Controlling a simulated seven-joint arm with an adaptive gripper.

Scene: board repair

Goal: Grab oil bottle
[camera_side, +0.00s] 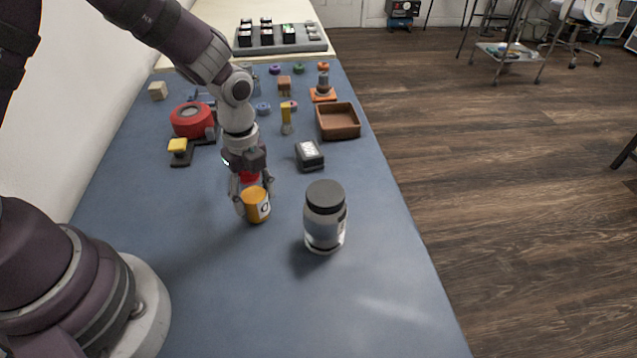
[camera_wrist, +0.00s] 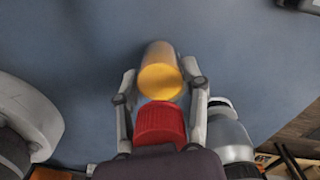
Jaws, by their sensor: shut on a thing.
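The oil bottle (camera_side: 257,205) is a small yellow container with a light label and a red top. In the side view, it is at the middle of the blue table. My gripper (camera_side: 251,203) comes down over it from above and is shut on it, with a finger at either side. In the wrist view, the yellow body (camera_wrist: 161,72) shows between the fingertips of my gripper (camera_wrist: 162,85), and a ribbed red cap (camera_wrist: 160,122) sits nearer the palm. I cannot tell whether the bottle touches the table.
A large grey jar (camera_side: 325,222) with a dark lid stands close to the right. A small dark box (camera_side: 309,155) and an empty brown tray (camera_side: 338,121) lie behind. A red round object (camera_side: 191,119) and several small parts are farther back. The front table area is clear.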

